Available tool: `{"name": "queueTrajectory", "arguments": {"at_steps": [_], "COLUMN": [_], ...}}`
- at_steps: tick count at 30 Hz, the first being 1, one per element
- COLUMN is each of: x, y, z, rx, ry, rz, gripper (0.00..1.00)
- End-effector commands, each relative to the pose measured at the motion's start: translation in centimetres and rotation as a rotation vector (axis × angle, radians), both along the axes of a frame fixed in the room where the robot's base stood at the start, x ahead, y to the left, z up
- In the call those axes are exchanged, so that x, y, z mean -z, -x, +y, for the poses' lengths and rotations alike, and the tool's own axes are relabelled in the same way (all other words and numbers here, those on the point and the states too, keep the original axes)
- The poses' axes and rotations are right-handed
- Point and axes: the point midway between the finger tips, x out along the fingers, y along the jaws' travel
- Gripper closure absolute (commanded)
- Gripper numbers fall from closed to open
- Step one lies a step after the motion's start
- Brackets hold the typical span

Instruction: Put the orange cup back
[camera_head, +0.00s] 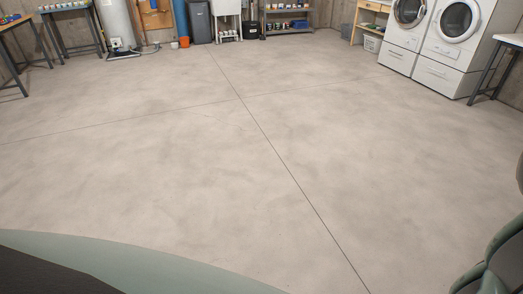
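No orange cup can be made out for certain. A small orange object (184,42) stands on the floor at the far wall, beside a blue cylinder; it is too small to tell what it is. My gripper is not in view; only parts of my own body show along the bottom and in the lower right corner.
The concrete floor (190,150) is wide and clear. Tables with small items (70,6) stand far left, near a water heater (118,22). A dark bin (199,22) and shelf (288,10) line the back. White laundry machines (450,40) and a table (511,39) stand right.

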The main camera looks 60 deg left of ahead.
Motion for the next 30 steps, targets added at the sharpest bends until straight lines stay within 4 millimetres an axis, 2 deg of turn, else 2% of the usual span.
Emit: {"name": "queueTrajectory", "arguments": {"at_steps": [7, 8, 16, 27, 30], "x": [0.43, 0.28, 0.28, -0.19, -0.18], "y": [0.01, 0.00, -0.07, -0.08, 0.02], "z": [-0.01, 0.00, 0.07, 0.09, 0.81], "rx": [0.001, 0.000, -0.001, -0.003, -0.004], "ry": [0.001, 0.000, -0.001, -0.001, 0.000], "rz": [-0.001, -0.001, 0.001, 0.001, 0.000], "gripper": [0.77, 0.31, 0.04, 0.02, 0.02]}}
